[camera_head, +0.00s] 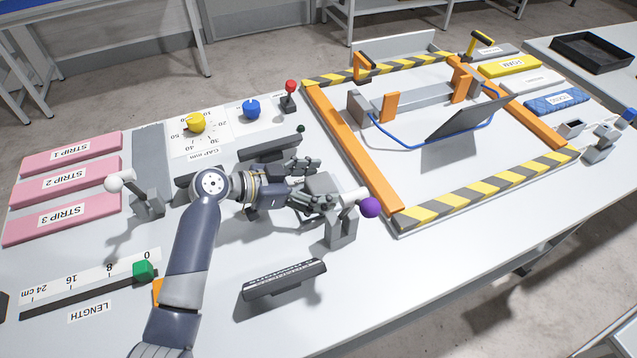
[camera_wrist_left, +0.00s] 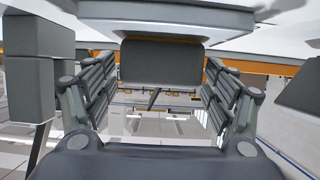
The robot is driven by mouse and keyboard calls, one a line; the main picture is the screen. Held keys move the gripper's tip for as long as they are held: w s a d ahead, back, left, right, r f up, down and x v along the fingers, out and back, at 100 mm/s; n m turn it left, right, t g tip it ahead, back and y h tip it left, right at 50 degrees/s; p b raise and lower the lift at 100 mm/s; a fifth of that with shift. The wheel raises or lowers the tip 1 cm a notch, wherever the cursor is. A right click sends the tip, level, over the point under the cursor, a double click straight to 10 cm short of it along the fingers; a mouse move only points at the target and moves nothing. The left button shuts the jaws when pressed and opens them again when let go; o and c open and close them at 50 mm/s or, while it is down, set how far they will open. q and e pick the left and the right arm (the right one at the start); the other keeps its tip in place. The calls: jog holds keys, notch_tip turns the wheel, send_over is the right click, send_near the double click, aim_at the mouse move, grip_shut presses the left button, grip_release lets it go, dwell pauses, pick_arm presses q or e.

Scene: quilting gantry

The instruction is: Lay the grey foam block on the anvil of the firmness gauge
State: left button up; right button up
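The grey foam block (camera_head: 321,183) sits between the fingers of my left gripper (camera_head: 308,185), near the middle of the table in the head view. In the left wrist view the block (camera_wrist_left: 161,62) fills the space between the two fingers, and I take the gripper as shut on it. What appears to be the firmness gauge, a grey stand (camera_head: 341,232) with a purple-knobbed lever, is right beside the block. A pale plate (camera_wrist_left: 165,18) borders the block in the wrist view. The block and hand cover the anvil; contact is unclear. My right gripper is out of view.
A striped frame (camera_head: 480,190) with orange rails fills the right. Pink strips (camera_head: 65,183) and a white-knobbed lever (camera_head: 150,203) stand left. A length scale (camera_head: 90,285) is front left, and a dark labelled bar (camera_head: 284,279) lies in front. The table's front right is clear.

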pick_arm(q)
jog(key=shift+r, duration=0.1)
jog(key=shift+a+r, duration=0.15)
jog(key=p+v, duration=0.2)
jog(key=v, duration=0.4)
jog(key=shift+s+a, duration=0.2)
jog(key=shift+s+a+r, duration=0.15)
jog(key=shift+a+r, duration=0.05)
jog(key=shift+a, duration=0.05)
